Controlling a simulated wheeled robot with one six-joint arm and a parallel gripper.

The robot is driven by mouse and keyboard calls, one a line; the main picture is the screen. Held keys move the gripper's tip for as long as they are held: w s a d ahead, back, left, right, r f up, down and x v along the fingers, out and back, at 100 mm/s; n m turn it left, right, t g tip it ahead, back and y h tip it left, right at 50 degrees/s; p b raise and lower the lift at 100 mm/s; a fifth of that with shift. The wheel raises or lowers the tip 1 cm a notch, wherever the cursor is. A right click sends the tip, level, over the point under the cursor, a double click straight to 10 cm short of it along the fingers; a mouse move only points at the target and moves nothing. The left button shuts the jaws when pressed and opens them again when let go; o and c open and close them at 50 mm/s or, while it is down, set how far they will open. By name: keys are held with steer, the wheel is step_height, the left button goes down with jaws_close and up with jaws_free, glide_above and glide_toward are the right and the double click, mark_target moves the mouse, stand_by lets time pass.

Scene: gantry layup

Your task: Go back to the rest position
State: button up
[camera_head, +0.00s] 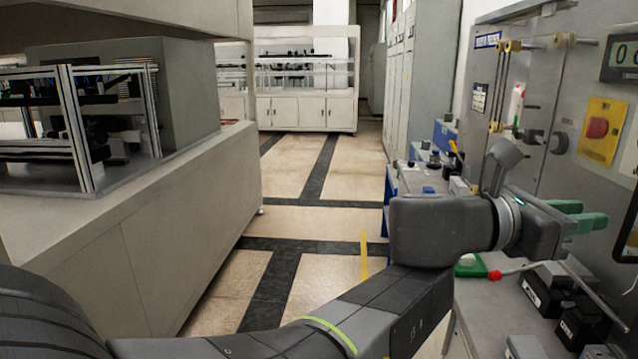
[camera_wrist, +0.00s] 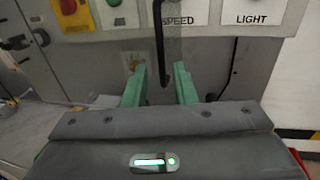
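My gripper (camera_head: 584,214) has green fingers and reaches toward the machine panel at the right of the head view. In the wrist view my gripper (camera_wrist: 160,88) is open, with a clear gap between its two fingers. A thin dark rod (camera_wrist: 159,42) hangs down in front of the panel and its lower end shows between the fingers in the picture. I cannot tell whether it is in the gap or behind it. Neither finger visibly touches it. My arm is stretched forward and to the right.
The grey panel (camera_head: 560,95) carries a red button on a yellow plate (camera_head: 602,126) and a display (camera_head: 622,55). Labels SPEED (camera_wrist: 178,20) and LIGHT (camera_wrist: 251,18) show close up. Black boxes (camera_head: 545,292) lie on the bench below. The tiled aisle (camera_head: 305,222) is clear; a cabinet (camera_head: 165,235) stands left.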

mark_target(629, 211)
steer(key=shift+w+d+b, duration=0.2)
steer(key=shift+d+b, duration=0.1)
steer(key=shift+d, duration=2.2)
steer(key=shift+w+d+b, duration=0.2)
steer(key=shift+d+b, duration=0.05)
steer(key=shift+d, duration=2.25)
